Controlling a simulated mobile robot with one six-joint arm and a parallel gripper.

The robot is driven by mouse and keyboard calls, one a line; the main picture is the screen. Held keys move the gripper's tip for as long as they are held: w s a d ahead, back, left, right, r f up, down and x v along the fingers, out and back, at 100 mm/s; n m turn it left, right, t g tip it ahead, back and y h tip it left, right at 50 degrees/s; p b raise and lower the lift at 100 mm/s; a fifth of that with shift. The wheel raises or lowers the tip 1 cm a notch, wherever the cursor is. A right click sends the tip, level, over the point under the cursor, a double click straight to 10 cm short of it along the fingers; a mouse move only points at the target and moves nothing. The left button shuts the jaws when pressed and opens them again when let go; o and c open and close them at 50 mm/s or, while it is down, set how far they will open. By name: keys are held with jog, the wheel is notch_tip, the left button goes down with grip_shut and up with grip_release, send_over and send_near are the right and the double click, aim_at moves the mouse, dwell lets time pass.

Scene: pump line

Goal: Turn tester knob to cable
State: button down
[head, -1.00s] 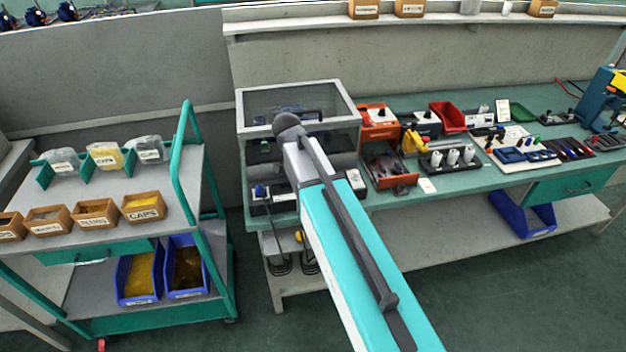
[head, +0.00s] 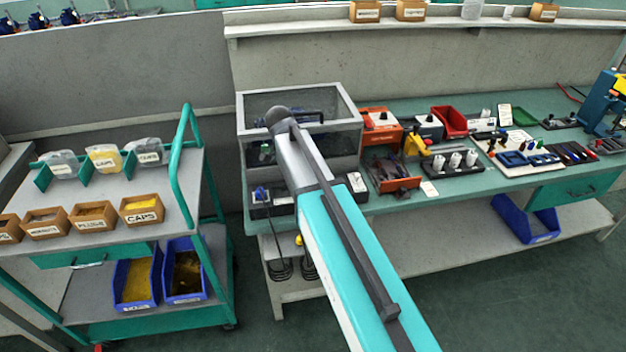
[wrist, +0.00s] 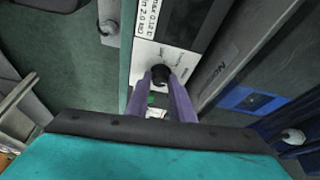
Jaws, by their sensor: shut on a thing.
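In the wrist view the tester (wrist: 144,53) has a white front panel with printed text, a dark display and a small green part low down. Its small black knob (wrist: 159,72) sits between the two purple fingertips of my gripper (wrist: 160,79), which is shut on it. The print around the knob is too small and blurred to tell where the knob points. In the head view my own arm hides the gripper and the knob.
A clear-topped case (head: 300,94) stands on the bench behind my arm. An orange holder (head: 393,172) and a rack of white cylinders (head: 454,162) are to its right. A trolley (head: 110,188) with boxes is at the left. Green floor lies in front.

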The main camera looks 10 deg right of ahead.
jog(key=c, duration=1.5)
grip_release()
jog(key=shift+c, duration=0.2)
jog(key=b+v, duration=0.2)
jog(key=v, duration=1.1)
jog(key=shift+r, duration=0.45)
